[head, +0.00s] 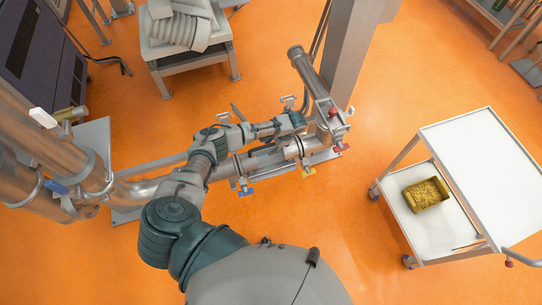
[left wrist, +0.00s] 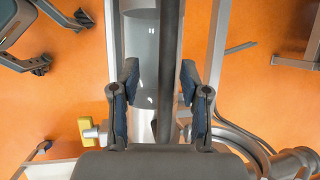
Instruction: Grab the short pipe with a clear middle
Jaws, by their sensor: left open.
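In the left wrist view a pipe with a clear, glassy middle (left wrist: 144,60) runs up the picture between my fingers. A dark bar (left wrist: 170,70) crosses in front of its right side. My left gripper (left wrist: 159,82) is open, with one finger on each side of the pipe and bar; I cannot tell whether either finger touches. In the head view my left gripper (head: 300,122) is over the pipe assembly at the picture's middle, and my arm hides part of the pipework. I cannot clearly pick out the clear section there. My right gripper is not in view.
Valves with a blue handle (head: 245,188), a yellow handle (head: 309,172) and red knobs (head: 333,112) crowd the assembly. A grey column (head: 352,45) stands behind. A white cart (head: 478,150) holds a yellow bin (head: 426,194) at right. Orange floor lies between.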

